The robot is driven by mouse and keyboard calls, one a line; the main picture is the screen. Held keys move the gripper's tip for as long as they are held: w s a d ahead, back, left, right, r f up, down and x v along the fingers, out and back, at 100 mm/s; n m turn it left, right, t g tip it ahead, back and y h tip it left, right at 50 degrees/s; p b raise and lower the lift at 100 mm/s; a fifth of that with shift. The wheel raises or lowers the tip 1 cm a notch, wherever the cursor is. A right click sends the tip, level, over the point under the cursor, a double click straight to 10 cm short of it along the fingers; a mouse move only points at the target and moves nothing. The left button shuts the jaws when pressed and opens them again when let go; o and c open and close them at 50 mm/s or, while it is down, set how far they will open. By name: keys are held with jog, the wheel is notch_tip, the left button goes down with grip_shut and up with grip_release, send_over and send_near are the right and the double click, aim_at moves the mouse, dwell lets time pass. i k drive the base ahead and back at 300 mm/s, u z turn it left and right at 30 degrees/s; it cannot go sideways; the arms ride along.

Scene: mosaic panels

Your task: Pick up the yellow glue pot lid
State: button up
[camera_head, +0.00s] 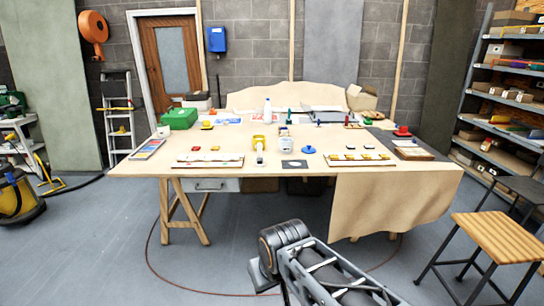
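A small yellow round piece (207,124), which looks like a lid with a knob, lies on the wooden worktable (140,168) at the back left, just right of a green box. It is too small to be sure of its shape. A blue lid-like disc with a knob (308,150) lies near the front middle, and a similar red one (403,131) lies at the right. A small glue pot or jar (285,138) seems to stand near the middle. My arm shows at the bottom, in front of and apart from the table; my gripper is not in view.
A wooden stool (500,238) and shelves stand at the right. A cable crosses the otherwise clear floor before the table.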

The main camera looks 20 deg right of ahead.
aim_at(308, 148)
jog(key=z, duration=1.05)
jog(key=i, duration=0.9)
jog(key=z, duration=0.6)
jog(key=i, duration=0.9)
jog(key=u, duration=0.95)
jog(key=i, duration=0.75)
jog(key=u, duration=0.75)
